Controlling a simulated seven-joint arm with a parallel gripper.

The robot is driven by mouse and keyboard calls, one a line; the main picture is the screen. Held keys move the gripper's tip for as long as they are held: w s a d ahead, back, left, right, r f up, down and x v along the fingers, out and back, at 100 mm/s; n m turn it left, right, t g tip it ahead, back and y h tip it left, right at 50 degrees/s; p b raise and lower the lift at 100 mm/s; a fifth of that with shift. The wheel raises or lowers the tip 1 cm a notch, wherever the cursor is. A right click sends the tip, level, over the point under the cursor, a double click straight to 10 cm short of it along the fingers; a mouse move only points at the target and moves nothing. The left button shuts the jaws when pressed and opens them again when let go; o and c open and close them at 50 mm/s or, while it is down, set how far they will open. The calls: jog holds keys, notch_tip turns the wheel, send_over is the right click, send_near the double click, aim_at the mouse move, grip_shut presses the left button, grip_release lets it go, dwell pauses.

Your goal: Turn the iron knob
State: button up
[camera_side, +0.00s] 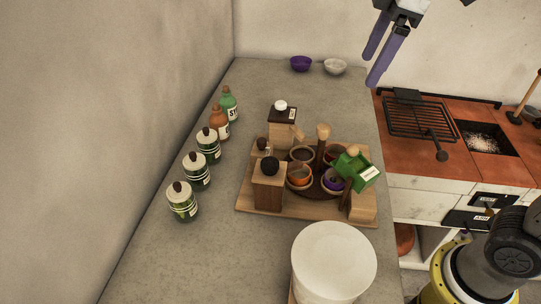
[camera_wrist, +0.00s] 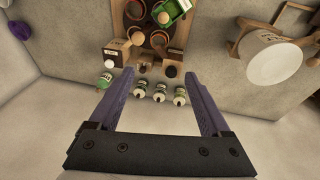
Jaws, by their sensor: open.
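Several small wooden boxes with round knobs stand on a wooden board (camera_side: 250,208) on the grey counter. The front box carries a black knob (camera_side: 270,166), which looks like the iron one. A box behind carries a white knob (camera_side: 280,105), and a smaller brown knob (camera_side: 262,143) sits between them. My gripper (camera_side: 371,70) is open and empty, high above the counter's right edge and well apart from the knobs. In the wrist view its purple fingers (camera_wrist: 159,75) are spread, with the board beyond them. Which knob is iron is hard to tell in that view.
Several jars and bottles (camera_side: 198,171) line the left side of the board. A white round pot (camera_side: 333,262) stands in front. A green labelled container (camera_side: 357,170) tilts at the board's right. Small bowls (camera_side: 301,64) sit at the back.

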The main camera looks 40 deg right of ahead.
jog(key=w+a+f+n+g, duration=0.2)
jog(key=w+a+f, duration=0.1)
jog(key=w+a, duration=0.45)
jog(key=n+g, duration=0.1)
jog(key=n, duration=0.1)
send_over(270, 162)
notch_tip(270, 162, down, 7)
jog(key=shift+h, duration=0.3)
notch_tip(270, 162, down, 14)
jog(key=shift+r, duration=0.2)
grip_shut()
jog(key=shift+m, duration=0.3)
